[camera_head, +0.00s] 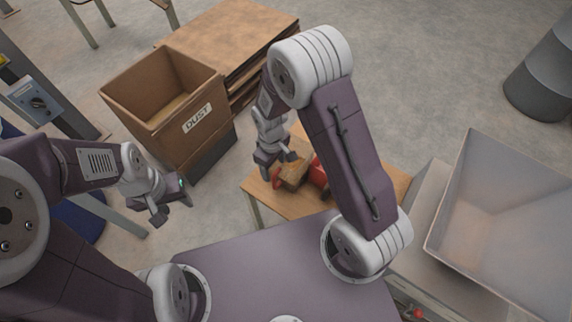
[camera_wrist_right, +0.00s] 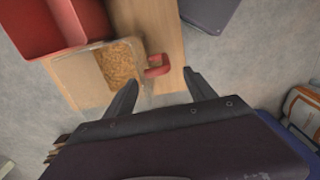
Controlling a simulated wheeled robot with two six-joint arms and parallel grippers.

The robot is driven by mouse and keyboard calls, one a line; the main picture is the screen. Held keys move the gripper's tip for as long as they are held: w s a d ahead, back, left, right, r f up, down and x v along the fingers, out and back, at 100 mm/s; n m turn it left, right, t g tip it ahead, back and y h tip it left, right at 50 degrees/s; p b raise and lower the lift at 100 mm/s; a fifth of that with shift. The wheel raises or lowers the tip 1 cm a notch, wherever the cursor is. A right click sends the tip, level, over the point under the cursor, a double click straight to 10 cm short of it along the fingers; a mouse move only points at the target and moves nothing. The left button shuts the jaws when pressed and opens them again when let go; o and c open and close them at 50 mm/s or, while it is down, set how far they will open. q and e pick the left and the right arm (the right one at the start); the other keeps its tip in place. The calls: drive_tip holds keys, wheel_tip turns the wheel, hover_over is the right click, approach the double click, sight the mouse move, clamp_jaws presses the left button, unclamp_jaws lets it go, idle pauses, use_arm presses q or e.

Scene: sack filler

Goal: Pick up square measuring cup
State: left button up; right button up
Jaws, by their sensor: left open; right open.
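The square measuring cup (camera_wrist_right: 119,64) looks clear, with orange-brown grains in it and a red handle (camera_wrist_right: 157,66) on its side. It also shows on the small wooden table in the head view (camera_head: 293,172), partly hidden by my right gripper. My right gripper (camera_head: 277,165) is open above the handle side of the cup. In the right wrist view, the fingers of my right gripper (camera_wrist_right: 160,79) are spread, with the red handle between and just beyond their tips. I cannot tell whether they touch it. My left gripper (camera_head: 169,205) is open and empty, away at the left.
A red bin (camera_wrist_right: 50,22) stands right beside the cup on the wooden table (camera_head: 392,184). A cardboard box marked DUST (camera_head: 158,118) and stacked boards (camera_head: 228,36) are behind at the left. A large metal hopper (camera_head: 480,200) stands at the right.

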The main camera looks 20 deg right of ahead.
sight(275, 169)
drive_tip(key=f, duration=0.2)
drive_tip(key=w+f, duration=0.1)
drive_tip(key=f, duration=0.1)
drive_tip(key=shift+d, duration=0.25)
wheel_tip(275, 169, down, 5)
drive_tip(key=shift+f+b, duration=0.1)
drive_tip(key=shift+b, duration=0.25)
drive_tip(key=shift+s, duration=0.1)
drive_tip(key=shift+c, duration=0.5)
clamp_jaws()
